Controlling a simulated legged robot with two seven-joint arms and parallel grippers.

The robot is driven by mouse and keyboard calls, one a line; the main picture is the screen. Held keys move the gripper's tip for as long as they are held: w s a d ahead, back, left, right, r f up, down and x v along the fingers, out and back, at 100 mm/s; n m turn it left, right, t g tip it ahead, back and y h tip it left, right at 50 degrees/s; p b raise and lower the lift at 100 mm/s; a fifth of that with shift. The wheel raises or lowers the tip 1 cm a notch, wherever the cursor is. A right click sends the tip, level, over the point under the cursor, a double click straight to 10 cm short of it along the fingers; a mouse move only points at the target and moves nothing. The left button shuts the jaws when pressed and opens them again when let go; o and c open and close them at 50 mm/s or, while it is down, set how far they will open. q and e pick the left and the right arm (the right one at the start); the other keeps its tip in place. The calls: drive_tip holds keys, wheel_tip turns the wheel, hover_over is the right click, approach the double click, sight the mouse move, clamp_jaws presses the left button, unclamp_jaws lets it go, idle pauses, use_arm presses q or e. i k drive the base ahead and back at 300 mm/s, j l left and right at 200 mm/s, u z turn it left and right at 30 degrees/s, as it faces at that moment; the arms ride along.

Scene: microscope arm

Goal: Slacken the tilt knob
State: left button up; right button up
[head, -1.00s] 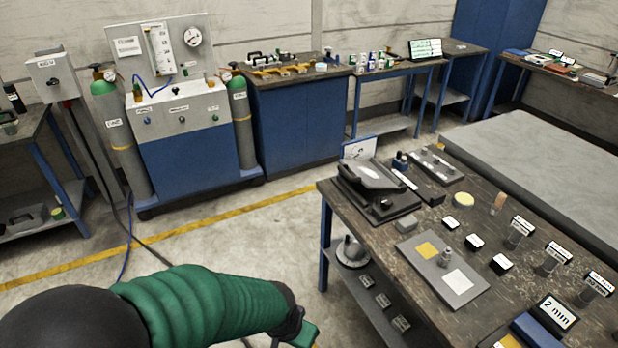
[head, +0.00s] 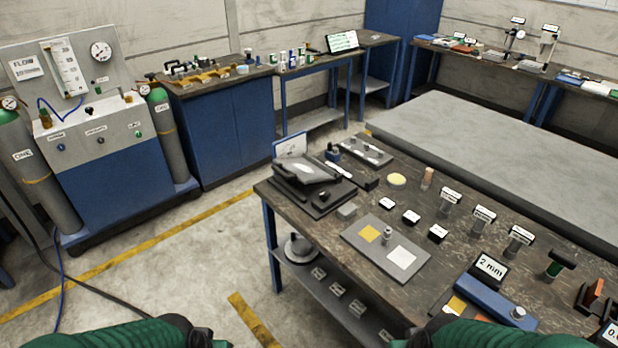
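I cannot make out a tilt knob or a microscope arm for certain. Two small upright stands, one dark (head: 514,36) and one pale (head: 547,46), are on the far bench at the upper right, too small to tell what they are. My two green-sleeved forearms show along the bottom edge of the head view, one at lower left and one at lower right of centre. Both grippers are out of the picture, so their fingers are hidden. Neither forearm is seen touching anything.
A dark workbench (head: 335,228) on the right holds a black tilted device (head: 308,180), a grey plate (head: 412,262), labelled posts and a blue "2 mm" block (head: 492,300). A grey platform (head: 490,150) lies behind. A gas cabinet (head: 115,180) stands left; floor between is open.

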sight(323, 194)
drive_tip(key=i+j, duration=0.2)
drive_tip(key=i, duration=0.3)
drive_tip(key=i+j, duration=0.25)
drive_tip(key=i, duration=0.2)
drive_tip(key=i+j, duration=0.2)
drive_tip(key=i, duration=0.3)
drive_tip(key=i+j, duration=0.25)
drive_tip(key=i, duration=0.2)
